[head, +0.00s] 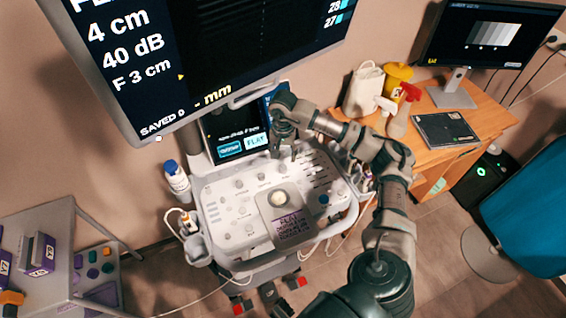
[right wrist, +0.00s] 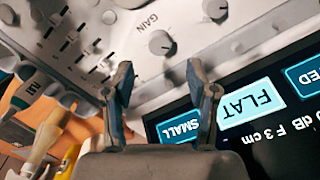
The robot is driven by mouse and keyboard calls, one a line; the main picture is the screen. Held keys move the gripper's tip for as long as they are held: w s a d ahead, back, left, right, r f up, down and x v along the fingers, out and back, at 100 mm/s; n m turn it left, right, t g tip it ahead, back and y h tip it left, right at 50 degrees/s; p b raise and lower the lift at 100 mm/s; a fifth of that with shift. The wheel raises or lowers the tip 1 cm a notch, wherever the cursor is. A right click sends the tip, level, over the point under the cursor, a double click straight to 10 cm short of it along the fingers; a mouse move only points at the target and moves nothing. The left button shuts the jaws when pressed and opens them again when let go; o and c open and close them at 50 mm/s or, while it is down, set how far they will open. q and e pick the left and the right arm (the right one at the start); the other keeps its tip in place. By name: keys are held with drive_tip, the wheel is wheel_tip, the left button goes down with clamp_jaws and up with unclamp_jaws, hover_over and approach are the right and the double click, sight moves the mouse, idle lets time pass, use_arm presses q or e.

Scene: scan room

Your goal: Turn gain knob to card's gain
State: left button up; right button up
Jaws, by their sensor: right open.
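The gain knob (right wrist: 162,42) is a round grey knob beside the word GAIN in the right wrist view. My right gripper (right wrist: 165,95) is open, its two fingers apart and empty, with the knob just beyond the gap between the tips. In the head view the right gripper (head: 284,152) hangs over the back edge of the white console (head: 215,215), above its row of knobs. A card (head: 290,226) with purple print lies at the console's front; its small text is not clearly legible. The large monitor (head: 130,60) reads 4 cm, 40 dB, F 3 cm. My left gripper does not show.
A touch screen (right wrist: 250,130) with FLAT and SMALL buttons is close to the right fingers. Other knobs (right wrist: 215,8) and sliders (right wrist: 80,40) flank the gain knob. Bottles (head: 397,115) stand on the wooden desk (head: 430,150) at right; a grey cart (head: 45,235) is at left.

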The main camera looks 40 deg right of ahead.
sight(283, 167)
wheel_tip(283, 167, up, 6)
drive_tip(key=shift+f, duration=0.2)
drive_tip(key=shift+f, duration=0.1)
idle(0.5)
